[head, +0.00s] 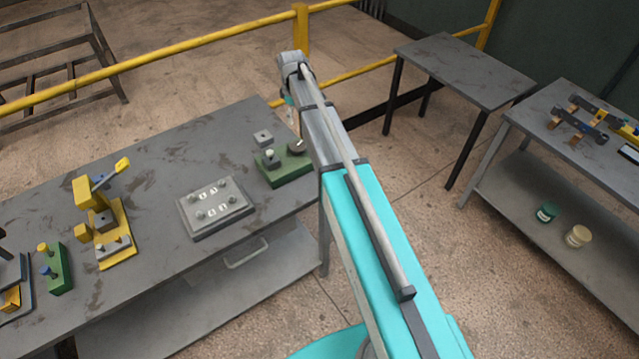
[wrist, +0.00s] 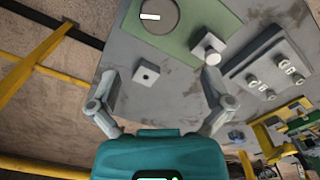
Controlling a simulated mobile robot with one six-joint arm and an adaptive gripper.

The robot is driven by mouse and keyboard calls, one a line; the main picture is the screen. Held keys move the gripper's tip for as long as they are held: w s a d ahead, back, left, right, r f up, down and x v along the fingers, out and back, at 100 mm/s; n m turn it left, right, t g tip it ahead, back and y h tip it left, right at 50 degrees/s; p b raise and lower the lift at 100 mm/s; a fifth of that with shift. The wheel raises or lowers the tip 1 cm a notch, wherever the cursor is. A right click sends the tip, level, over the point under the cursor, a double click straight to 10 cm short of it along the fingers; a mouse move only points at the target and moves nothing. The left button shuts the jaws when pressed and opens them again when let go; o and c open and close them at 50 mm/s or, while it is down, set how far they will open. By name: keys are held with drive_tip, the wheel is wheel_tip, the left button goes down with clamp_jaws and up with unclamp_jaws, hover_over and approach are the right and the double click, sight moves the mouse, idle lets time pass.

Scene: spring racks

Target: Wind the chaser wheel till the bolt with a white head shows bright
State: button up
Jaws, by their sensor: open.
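The chaser wheel looks to be the dark round disc (head: 297,147) on a green base (head: 285,172) at the right end of the workbench. In the wrist view the disc (wrist: 157,17) carries a white bar mark and is cut by the top edge. The bolt with a white head (head: 269,154) stands on the same base, left of the wheel; it also shows in the wrist view (wrist: 208,46). Its head looks pale; I cannot tell whether it is lit. My gripper (wrist: 160,78) is open and empty above the bench, apart from the wheel and bolt.
A small grey block with a hole (wrist: 146,73) sits near the base, in view between my fingers. A grey plate with several bolts (head: 215,209), a yellow lever device (head: 103,220) and a green block with knobs (head: 55,268) stand left. A yellow rail (head: 190,49) runs behind the bench.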

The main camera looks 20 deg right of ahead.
drive_tip(key=s+f+m+b, duration=0.2)
drive_tip(key=s+m, duration=0.3)
drive_tip(key=s, duration=0.9)
drive_tip(key=s+f+m+b, duration=0.2)
drive_tip(key=s+m, duration=0.3)
drive_tip(key=s, duration=0.9)
drive_tip(key=shift+s+f, duration=0.2)
drive_tip(key=shift+s, duration=0.05)
drive_tip(key=shift+s+m, duration=0.3)
drive_tip(key=shift+w, duration=0.15)
idle(0.7)
